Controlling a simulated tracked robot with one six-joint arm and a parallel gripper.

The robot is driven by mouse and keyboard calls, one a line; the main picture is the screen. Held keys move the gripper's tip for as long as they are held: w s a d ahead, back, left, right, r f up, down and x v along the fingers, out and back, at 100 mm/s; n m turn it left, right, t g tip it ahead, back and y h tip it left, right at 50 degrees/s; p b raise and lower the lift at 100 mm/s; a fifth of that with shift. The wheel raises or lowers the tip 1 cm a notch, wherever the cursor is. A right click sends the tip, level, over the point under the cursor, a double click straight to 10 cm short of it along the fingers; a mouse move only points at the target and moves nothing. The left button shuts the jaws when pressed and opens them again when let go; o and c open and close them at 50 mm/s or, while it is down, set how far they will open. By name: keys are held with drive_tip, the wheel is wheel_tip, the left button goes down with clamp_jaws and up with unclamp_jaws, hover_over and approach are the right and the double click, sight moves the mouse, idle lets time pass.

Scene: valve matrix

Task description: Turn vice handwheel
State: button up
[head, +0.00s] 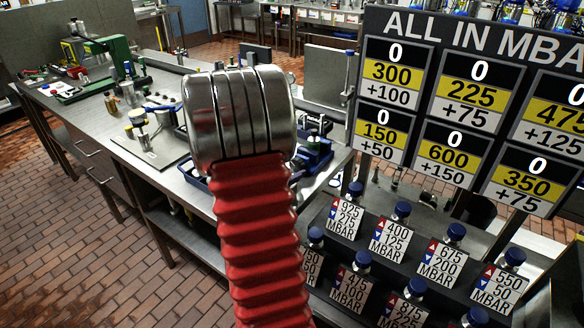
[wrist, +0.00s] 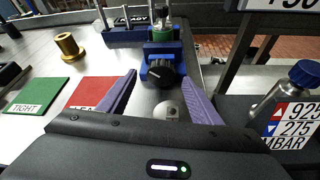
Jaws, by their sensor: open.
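The blue vice (wrist: 172,49) stands on the metal bench straight ahead in the wrist view, with a small green and metal fitting (wrist: 161,30) in its top. Its black handwheel (wrist: 161,74) faces me on the near side, low on the vice. My gripper (wrist: 158,82) is open, with its purple fingers spread left and right of the handwheel in the picture. Nothing shows between the fingers but bench top and a round metal piece below the wheel. I cannot tell how far the fingertips are from the wheel. In the head view my arm hides the gripper.
A green TIGHT plate (wrist: 39,96) and a red plate (wrist: 90,92) lie left of my gripper. A brass part (wrist: 68,45) stands behind them. A blue-capped 925/275 mbar unit (wrist: 292,112) is at right. A pressure board (head: 470,110) stands right in the head view.

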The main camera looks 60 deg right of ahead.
drive_tip(key=v, duration=1)
drive_tip(key=shift+a, duration=0.15)
drive_tip(key=a+r+m+t+y, duration=0.2)
drive_tip(key=a+m+y, duration=0.2)
drive_tip(key=a, duration=1.1)
drive_tip(key=a+r+m+t+y, duration=0.2)
drive_tip(key=a+m+y, duration=0.3)
drive_tip(key=a, duration=1)
drive_tip(key=a+r+m+t+y, duration=0.2)
drive_tip(key=a+r+m+y, duration=0.2)
drive_tip(key=a, duration=1.2)
drive_tip(key=shift+s+r+m+t+y, duration=0.2)
drive_tip(key=shift+s+m+t+y, duration=0.15)
drive_tip(key=shift+m, duration=0.55)
drive_tip(key=shift+c, duration=0.5)
